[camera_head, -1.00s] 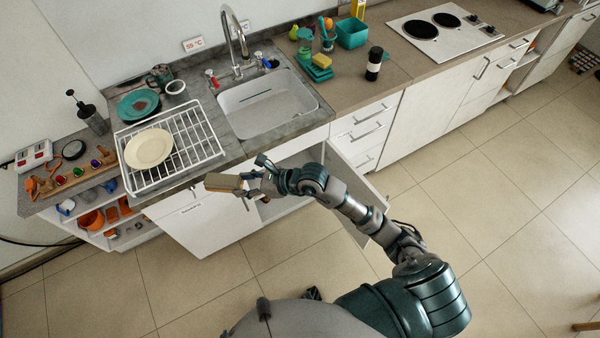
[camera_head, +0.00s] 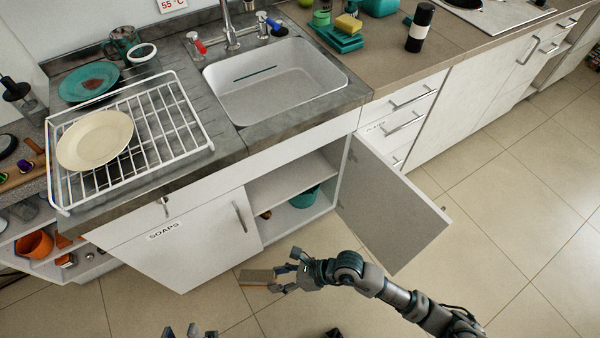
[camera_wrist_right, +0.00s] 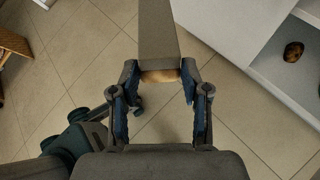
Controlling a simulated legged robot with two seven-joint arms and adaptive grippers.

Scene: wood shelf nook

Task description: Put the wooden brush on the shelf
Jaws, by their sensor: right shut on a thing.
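The wooden brush (camera_head: 258,276) is in my right gripper (camera_head: 284,272), in front of and below the open cabinet. In the right wrist view the gripper (camera_wrist_right: 160,90) is shut on its wooden end, and the long grey part of the brush (camera_wrist_right: 158,32) points away. The open cabinet under the sink has an inner white shelf (camera_head: 285,183) above its floor. My left gripper (camera_head: 182,333) shows only its fingertips at the bottom edge, spread apart with nothing visible between them.
The open cabinet door (camera_head: 395,215) juts out right of the opening. A teal container (camera_head: 304,197) and a small brown thing (camera_head: 266,214) stand low inside. A closed door labelled SOAPS (camera_head: 185,245) is at left. The floor in front is clear.

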